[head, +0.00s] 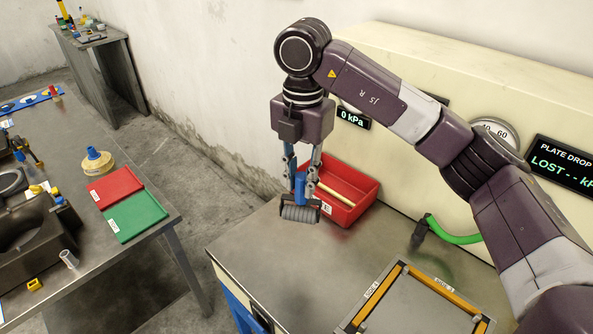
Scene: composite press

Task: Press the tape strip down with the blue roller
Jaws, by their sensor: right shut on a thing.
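My right gripper (301,182) points down and is shut on the blue handle of the roller (299,213). The roller has a grey ribbed cylinder below the blue handle and hangs in front of the red bin, over the left part of the metal bench. Amber tape strips (388,290) lie along the left and far sides of a square plate (415,306) at the bottom right, which is cut off by the picture edge. The roller is apart from the tape, to its upper left. My left gripper is not in view.
The red bin (352,212) on the bench (290,258) holds a pale stick. A green hose (455,238) and displays are at the machine's cream wall. Bench between bin and plate is clear.

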